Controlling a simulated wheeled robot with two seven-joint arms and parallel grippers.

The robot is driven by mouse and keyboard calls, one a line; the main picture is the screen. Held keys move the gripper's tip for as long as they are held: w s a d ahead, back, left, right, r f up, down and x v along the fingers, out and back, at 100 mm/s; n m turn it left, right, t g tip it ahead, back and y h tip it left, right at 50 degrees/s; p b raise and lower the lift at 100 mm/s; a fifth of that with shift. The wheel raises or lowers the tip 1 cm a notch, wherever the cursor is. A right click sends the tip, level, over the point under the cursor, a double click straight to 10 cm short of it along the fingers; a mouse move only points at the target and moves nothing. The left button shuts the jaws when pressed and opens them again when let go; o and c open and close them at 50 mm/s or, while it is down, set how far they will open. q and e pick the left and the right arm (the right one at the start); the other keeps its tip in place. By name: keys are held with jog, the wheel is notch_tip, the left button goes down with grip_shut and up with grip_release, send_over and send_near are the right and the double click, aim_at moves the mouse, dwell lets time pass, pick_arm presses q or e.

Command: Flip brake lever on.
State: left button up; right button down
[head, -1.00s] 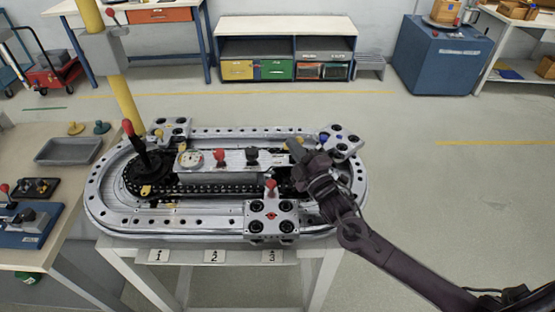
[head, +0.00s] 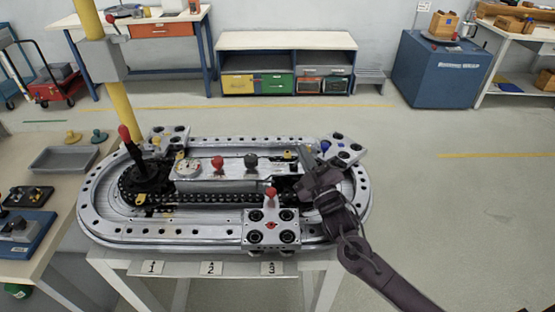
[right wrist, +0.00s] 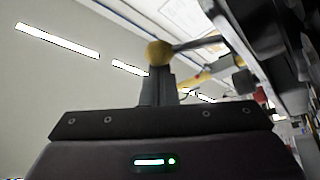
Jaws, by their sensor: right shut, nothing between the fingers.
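The ring track (head: 95,215) stands on a white stand, with a long central panel (head: 215,186) inside its loop. A lever with a yellow ball knob (right wrist: 158,52) and a grey rod shows close beyond my right gripper's fingertips in the right wrist view. I cannot tell whether they touch, nor read a label naming it the brake lever. My right gripper (head: 304,155) is shut and empty at the right end of the panel, and its fingers show in the right wrist view (right wrist: 158,82). A tall black lever with a red handle (head: 125,134) stands at the track's left end. My left gripper is out of view.
The panel carries a round gauge (head: 187,166), a red knob (head: 218,163) and a black knob (head: 251,161). A front carriage (head: 271,230) with a red knob stands left of my right arm. A yellow post (head: 122,100) rises behind the left end. The floor to the right is clear.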

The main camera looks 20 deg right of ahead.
jog(key=shift+r, duration=0.1)
notch_tip(320, 180, up, 20)
jog(key=b, duration=0.2)
dwell(0.3)
